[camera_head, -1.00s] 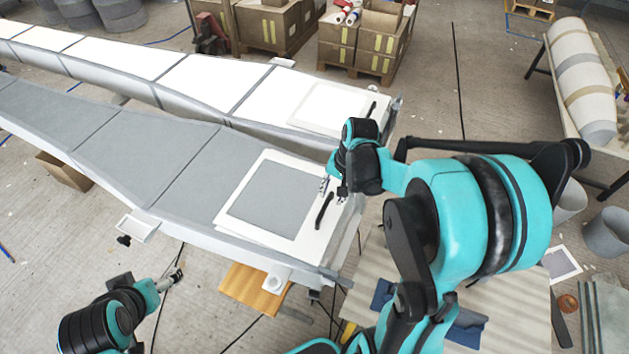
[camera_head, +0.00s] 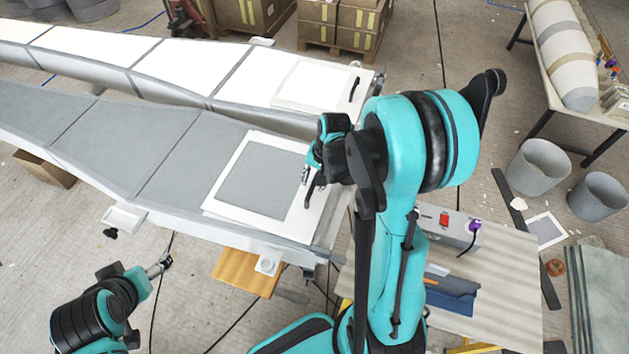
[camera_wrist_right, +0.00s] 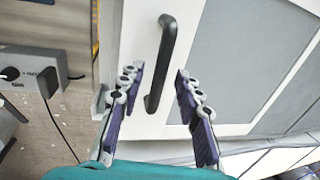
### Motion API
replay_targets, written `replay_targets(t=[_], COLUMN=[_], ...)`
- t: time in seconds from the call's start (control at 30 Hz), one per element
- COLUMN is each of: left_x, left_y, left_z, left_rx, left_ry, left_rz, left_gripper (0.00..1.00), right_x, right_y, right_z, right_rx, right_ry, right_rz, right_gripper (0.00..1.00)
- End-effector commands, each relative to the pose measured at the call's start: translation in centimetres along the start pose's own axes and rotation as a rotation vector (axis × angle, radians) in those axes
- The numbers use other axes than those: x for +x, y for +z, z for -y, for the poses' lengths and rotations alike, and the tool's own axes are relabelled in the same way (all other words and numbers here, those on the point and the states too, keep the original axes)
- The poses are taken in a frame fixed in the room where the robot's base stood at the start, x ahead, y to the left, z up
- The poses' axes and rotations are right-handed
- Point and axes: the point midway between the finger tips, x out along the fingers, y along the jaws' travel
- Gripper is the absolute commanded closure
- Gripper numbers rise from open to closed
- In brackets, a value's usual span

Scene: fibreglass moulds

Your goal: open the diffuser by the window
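I cannot pick out a diffuser or a window by sight. A white-framed panel (camera_head: 222,205) with a grey centre lies on the end of the near grey mould, with a black bar handle (camera_head: 311,192) on its right edge. My right gripper (camera_head: 306,176) is just over this handle. In the right wrist view my right gripper (camera_wrist_right: 158,72) is open and empty, its fingers on either side of the black handle (camera_wrist_right: 166,45); contact cannot be told. My left gripper (camera_head: 163,265) is at lower left, away from the panel; its opening is too small to judge.
A second panel (camera_head: 305,82) with a black handle (camera_head: 355,90) lies on the far white mould (camera_head: 170,75). At right are a worktable (camera_head: 495,270) with a control box (camera_head: 447,224), and grey buckets (camera_head: 538,165). Boxes (camera_head: 345,22) stand behind.

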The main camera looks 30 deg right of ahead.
Motion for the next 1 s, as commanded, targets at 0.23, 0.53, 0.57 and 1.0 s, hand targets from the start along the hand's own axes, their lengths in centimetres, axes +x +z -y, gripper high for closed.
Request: replay_targets(t=[0.23,0.53,0.57,1.0], left_x=[0.0,0.1,0.2,1.6], left_y=[0.0,0.1,0.1,1.1], left_z=[0.0,0.0,0.0,0.0], left_rx=[0.000,0.000,0.000,0.000], left_ry=[0.000,0.000,0.000,0.000], left_rz=[0.000,0.000,0.000,0.000], left_gripper=[0.16,0.16,0.16,0.16], right_x=[0.0,0.2,0.3,2.9], right_y=[0.0,0.0,0.0,0.2], right_z=[0.0,1.0,1.3,13.6], right_rx=[0.000,-0.002,-0.002,-0.008], right_ry=[0.000,-0.001,-0.001,-0.002], right_rz=[0.000,0.000,0.001,0.002], right_gripper=[1.00,1.00,1.00,1.00])
